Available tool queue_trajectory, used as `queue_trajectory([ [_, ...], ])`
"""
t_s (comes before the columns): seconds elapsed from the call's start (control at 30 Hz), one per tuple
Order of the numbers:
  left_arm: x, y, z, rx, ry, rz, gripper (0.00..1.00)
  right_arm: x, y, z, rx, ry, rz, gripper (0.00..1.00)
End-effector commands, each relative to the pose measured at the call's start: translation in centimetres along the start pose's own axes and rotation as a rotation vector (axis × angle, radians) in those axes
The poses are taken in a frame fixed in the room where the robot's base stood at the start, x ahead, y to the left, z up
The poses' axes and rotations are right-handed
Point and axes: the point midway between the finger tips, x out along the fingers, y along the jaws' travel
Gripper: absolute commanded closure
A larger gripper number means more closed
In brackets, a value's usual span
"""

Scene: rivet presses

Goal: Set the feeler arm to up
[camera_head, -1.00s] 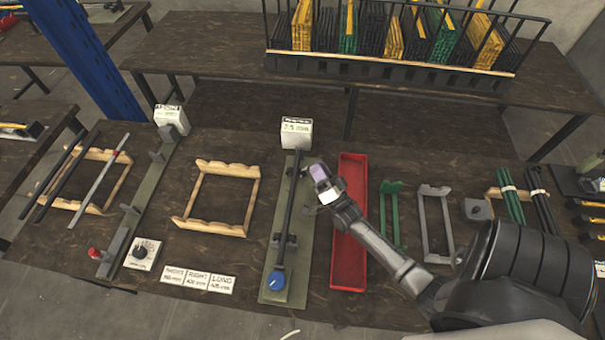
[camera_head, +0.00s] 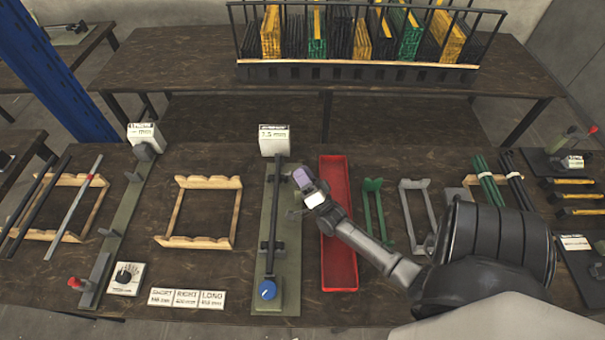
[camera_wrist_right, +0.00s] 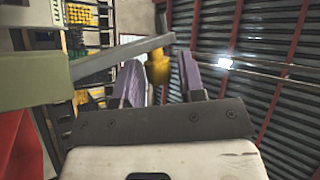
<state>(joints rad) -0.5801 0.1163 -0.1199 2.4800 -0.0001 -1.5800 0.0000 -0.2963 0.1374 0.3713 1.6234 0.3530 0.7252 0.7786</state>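My right gripper (camera_wrist_right: 163,80) has purple fingers spread on either side of that tip, with gaps visible. In the head view my right gripper (camera_head: 303,187) is beside the plate. My left gripper is out of view.
A red tray (camera_head: 338,262) lies right of the gauge, under my right arm. A wooden frame (camera_head: 200,242) lies to its left with label cards (camera_head: 186,297) in front. Green (camera_head: 375,210) and grey (camera_head: 412,215) stands are further right. A rack (camera_head: 350,73) is behind.

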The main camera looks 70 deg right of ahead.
Motion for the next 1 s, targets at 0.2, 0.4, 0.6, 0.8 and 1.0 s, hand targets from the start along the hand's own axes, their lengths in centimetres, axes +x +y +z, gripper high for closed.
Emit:
queue_trajectory([
  [0.2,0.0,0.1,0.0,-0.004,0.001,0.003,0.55,0.0,0.0,0.0,0.0,0.0,0.0,0.52],
  [0.4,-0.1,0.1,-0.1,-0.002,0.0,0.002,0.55,0.2,-0.2,-0.1,0.0,0.0,0.0,0.52],
  [0.6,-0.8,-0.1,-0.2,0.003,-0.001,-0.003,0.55,1.5,-2.0,-1.5,0.001,0.002,-0.003,0.52],
  [0.8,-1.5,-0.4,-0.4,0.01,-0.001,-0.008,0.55,1.1,-4.1,-5.0,-0.002,0.0,-0.004,0.52],
  [1.0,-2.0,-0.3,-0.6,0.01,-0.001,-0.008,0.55,-0.5,-5.5,-8.7,-0.002,-0.001,-0.002,0.52],
])
